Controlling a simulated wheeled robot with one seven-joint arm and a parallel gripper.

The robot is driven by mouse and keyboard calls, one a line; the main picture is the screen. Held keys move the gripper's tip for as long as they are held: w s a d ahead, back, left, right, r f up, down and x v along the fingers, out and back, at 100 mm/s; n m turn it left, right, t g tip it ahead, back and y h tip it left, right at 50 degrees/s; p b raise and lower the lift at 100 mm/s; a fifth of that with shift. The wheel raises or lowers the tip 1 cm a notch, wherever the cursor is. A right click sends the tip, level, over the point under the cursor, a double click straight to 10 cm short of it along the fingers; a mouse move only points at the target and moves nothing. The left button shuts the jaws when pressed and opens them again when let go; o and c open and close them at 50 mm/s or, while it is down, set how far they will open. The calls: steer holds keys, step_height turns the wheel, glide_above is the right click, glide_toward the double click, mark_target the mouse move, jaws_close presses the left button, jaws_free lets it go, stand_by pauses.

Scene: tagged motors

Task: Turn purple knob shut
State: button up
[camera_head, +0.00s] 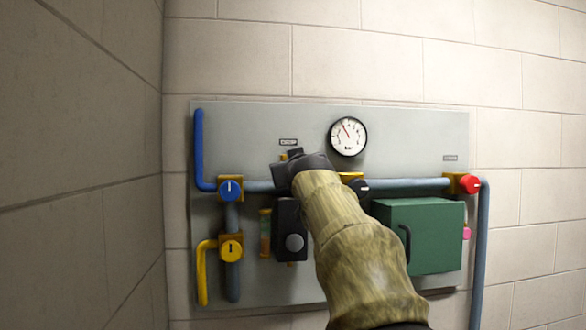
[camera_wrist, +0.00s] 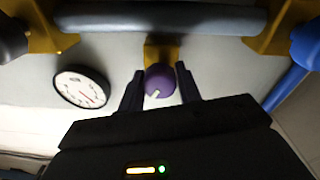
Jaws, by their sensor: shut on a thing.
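The purple knob (camera_wrist: 161,82) sits on a yellow mount (camera_wrist: 155,52) in the wrist view, with a pale pointer mark at its lower left. My gripper (camera_wrist: 160,86) has one dark finger on each side of the knob and is shut on it. In the head view my gripper (camera_head: 292,158) is at the panel, left of the gauge, and hides the purple knob. Only a bit of yellow shows beside the gripper there.
The grey panel (camera_head: 240,125) carries a gauge (camera_head: 348,137), a blue knob (camera_head: 230,190), a yellow knob (camera_head: 231,250), a black knob (camera_head: 359,189) and a red knob (camera_head: 469,184). A green box (camera_head: 430,235) juts out at lower right. Pipes cross the panel.

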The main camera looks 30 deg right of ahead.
steer(key=n+b, duration=0.1)
steer(key=n, duration=0.2)
steer(key=shift+d+f, duration=0.1)
steer(key=shift+f, duration=0.05)
steer(key=shift+n+y+b, duration=0.3)
steer(key=shift+n+b, duration=0.4)
steer(key=shift+n, duration=1.1)
steer(key=o, duration=1)
steer(key=shift+c, duration=0.2)
